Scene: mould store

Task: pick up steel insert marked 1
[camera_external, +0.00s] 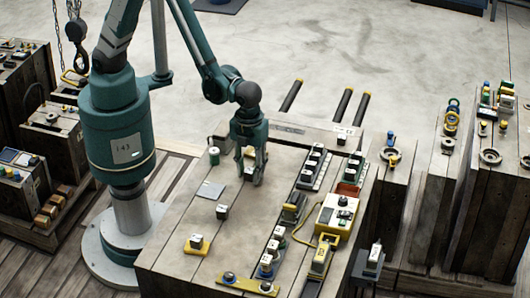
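My gripper (252,174) points down over the middle of the wooden bench top (225,262). Other small dark blocks with white tops are in view: one alone on the bench (222,211), one on a yellow plate (196,239), several in a rack (315,162) and several in a row (273,250). Their markings are too small to read, so I cannot tell which is marked 1.
A yellow-and-white device (338,214) stands to the right. Black bars (343,105) stick out at the back. Bare bench lies around the lone block.

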